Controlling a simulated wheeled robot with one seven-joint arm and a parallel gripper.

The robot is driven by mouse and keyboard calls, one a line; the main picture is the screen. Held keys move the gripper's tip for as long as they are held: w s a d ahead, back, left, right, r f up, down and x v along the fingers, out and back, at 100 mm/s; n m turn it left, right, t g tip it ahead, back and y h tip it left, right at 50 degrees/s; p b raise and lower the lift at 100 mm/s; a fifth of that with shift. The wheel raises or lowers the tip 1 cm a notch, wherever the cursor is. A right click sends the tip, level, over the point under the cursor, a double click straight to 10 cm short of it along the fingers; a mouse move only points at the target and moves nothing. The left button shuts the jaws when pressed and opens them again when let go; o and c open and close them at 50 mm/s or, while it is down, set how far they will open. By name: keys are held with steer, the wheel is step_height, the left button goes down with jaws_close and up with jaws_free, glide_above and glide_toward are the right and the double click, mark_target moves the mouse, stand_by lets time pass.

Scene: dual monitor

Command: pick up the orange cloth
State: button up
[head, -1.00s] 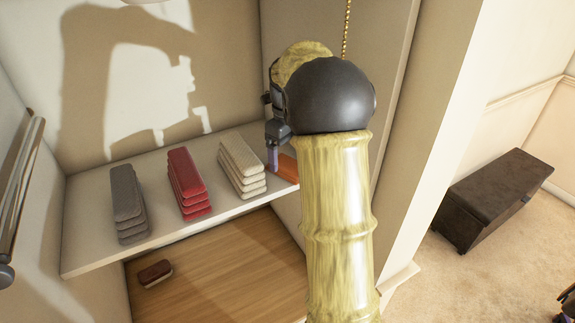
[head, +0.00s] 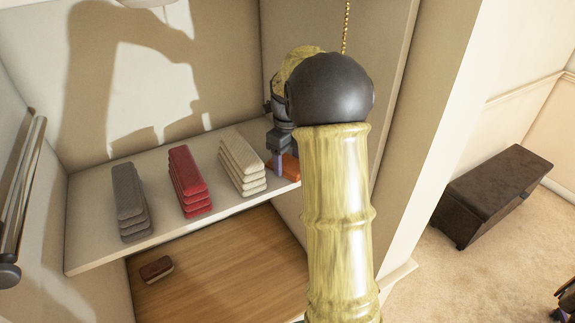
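The orange cloth (head: 291,169) lies at the right end of the white shelf, beside the cream cloth stack. It is partly hidden behind my gripper and arm. My gripper (head: 276,166) points down at the cloth's left side, with its purple fingers close to or against it. I cannot tell whether the fingers are open or shut on the cloth, nor whether the cloth is lifted off the shelf.
On the shelf (head: 88,255) stand a grey stack (head: 128,200), a red stack (head: 186,180) and a cream stack (head: 241,167). A dark red brush-like item (head: 156,269) lies on the wooden surface below. Alcove walls close in behind and to the right. A dark bench (head: 492,195) stands farther right.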

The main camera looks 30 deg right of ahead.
mark_target(285, 162)
steer(key=shift+c, duration=0.8)
steer(key=shift+r, duration=0.1)
steer(key=shift+w+a+r+b, duration=0.1)
steer(key=shift+a+b, duration=0.05)
steer(key=shift+b, duration=0.45)
step_height(285, 162, up, 11)
steer(key=b, duration=0.2)
steer(key=a+b, duration=0.5)
steer(key=a, duration=1.4)
steer(key=shift+s+a, duration=0.35)
steer(key=shift+s, duration=0.05)
steer(key=o, duration=0.4)
steer(key=shift+c, duration=1.1)
